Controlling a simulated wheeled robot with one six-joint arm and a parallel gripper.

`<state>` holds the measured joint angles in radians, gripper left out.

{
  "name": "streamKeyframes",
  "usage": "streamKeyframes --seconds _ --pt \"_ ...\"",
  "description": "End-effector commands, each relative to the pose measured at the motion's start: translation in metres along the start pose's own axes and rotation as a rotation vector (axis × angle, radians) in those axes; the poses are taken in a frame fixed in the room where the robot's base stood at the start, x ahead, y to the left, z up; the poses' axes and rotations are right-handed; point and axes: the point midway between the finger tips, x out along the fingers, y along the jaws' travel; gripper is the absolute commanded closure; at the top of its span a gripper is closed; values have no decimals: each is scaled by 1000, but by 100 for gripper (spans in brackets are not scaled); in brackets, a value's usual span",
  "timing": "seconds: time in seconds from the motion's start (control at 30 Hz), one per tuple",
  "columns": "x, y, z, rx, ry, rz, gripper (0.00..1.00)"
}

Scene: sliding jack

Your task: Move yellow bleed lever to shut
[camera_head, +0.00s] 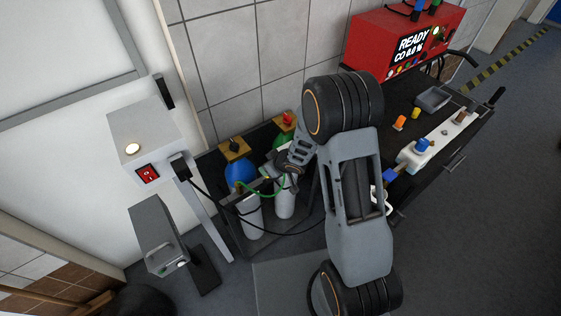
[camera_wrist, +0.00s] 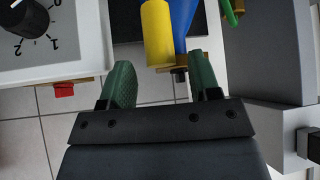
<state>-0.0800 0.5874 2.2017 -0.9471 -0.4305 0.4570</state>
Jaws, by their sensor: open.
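The yellow lever (camera_wrist: 157,33) shows in the wrist view as a thick yellow bar at the top. It lies just beyond my gripper (camera_wrist: 160,82), roughly in line with the gap between the two green-padded fingers. The fingers are apart, with nothing between them. A blue part (camera_wrist: 185,22) sits behind the lever and a brass-coloured piece lies under it. In the head view my gripper (camera_head: 272,181) is by the two gas bottles, and the lever cannot be clearly made out there. I cannot tell the lever's set position.
The blue-topped bottle (camera_head: 241,174) and green-topped bottle (camera_head: 283,158) stand in a dark rack, with hoses around them. A white panel with a dial (camera_wrist: 30,18) is close at left in the wrist view. A black cart (camera_head: 455,132) and red READY box (camera_head: 370,42) stand right.

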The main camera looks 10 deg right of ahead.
Motion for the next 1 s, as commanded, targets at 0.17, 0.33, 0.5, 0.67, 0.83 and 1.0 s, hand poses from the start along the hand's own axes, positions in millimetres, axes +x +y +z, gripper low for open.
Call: streamKeyframes --seconds 0.17,0.33,0.5,0.67,0.83,1.0 --pt "-41 1 -3 1 3 4 43" --pt "-72 2 -3 1 3 4 43" --pt "-92 2 -3 1 3 3 43" --pt "-100 1 -2 1 2 2 43" --pt "-102 1 -1 1 1 2 43" --pt "-102 1 -1 1 1 2 43"
